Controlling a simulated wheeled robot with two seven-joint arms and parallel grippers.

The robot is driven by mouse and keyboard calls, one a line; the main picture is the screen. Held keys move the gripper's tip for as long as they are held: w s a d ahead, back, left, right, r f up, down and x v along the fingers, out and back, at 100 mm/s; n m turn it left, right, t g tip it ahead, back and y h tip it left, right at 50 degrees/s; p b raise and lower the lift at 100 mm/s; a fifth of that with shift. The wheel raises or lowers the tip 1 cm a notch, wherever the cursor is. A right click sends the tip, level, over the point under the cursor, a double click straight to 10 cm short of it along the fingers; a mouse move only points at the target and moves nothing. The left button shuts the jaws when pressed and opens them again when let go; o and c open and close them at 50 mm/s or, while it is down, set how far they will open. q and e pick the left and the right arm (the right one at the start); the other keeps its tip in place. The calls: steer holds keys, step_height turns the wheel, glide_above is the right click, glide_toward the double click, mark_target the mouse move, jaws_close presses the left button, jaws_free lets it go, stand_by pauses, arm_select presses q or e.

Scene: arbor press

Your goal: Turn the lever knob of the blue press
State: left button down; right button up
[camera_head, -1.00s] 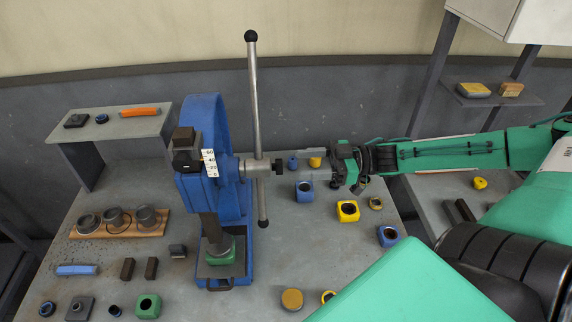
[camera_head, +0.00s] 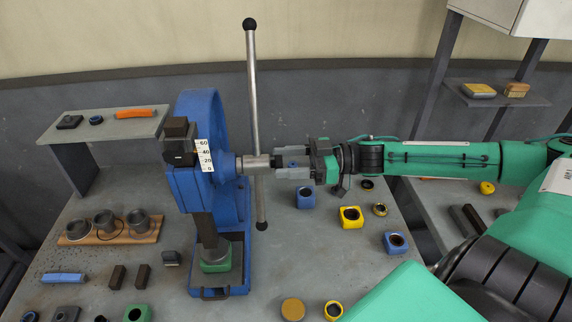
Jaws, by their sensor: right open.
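The blue press (camera_head: 203,130) stands on the grey table, with its long silver lever (camera_head: 253,95) near upright and a black ball at each end. The dark lever knob (camera_head: 277,161) sits at the right end of the silver shaft. My right gripper (camera_head: 280,163) comes in from the right, level with the shaft. Its jaws are open, with one finger above and one below the knob. Whether either finger touches it I cannot tell. My left gripper is not in view.
Blue and yellow blocks, such as a yellow one (camera_head: 350,217), lie on the table (camera_head: 270,262) right of the press. A wooden rack (camera_head: 112,230) with metal cups stands at left. A small shelf (camera_head: 105,128) stands behind it.

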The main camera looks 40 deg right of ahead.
steer(key=shift+a, duration=0.1)
stand_by(0.3)
steer(key=c, duration=1)
steer(key=shift+o, duration=0.2)
steer(key=shift+r+n, duration=0.1)
steer(key=shift+n, duration=0.2)
steer(key=shift+s+a+f+n, duration=0.1)
steer(key=shift+f+n, duration=0.1)
steer(key=shift+n, duration=4.35)
steer(key=shift+f+n, duration=0.15)
steer(key=shift+n, duration=4.4)
